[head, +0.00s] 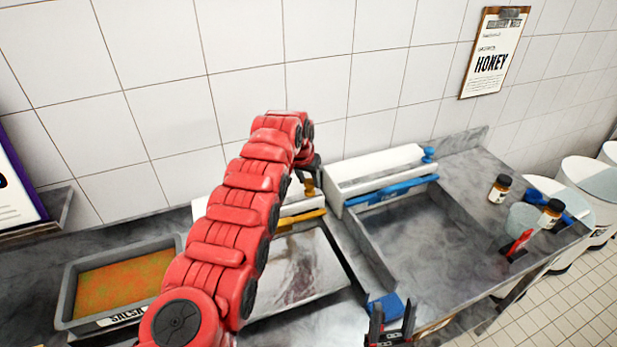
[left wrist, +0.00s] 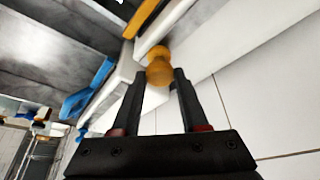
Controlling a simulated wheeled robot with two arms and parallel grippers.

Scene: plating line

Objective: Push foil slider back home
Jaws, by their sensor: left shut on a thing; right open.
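A white dispenser box with a yellow bar (head: 300,217) stands against the wall, partly hidden behind my red left arm. Its yellow slider knob (head: 309,187) sits at the box's right end. In the left wrist view the knob (left wrist: 159,70) is between the two fingertips. My left gripper (head: 311,178) is shut on this knob; the left wrist view shows its fingers (left wrist: 159,78) on either side. A second white box (head: 375,170) with a blue bar and a blue knob (head: 429,154) stands to the right. My right gripper (head: 391,322) is open and empty at the bottom edge.
A salsa tray (head: 72,290) is at left. A steel tray (head: 380,262) lies below the blue-barred box. Two small jars (head: 499,188), a red clip-like thing (head: 518,244) and a blue-handled tool (head: 545,192) are at right. A honey clipboard (head: 492,55) hangs on the wall.

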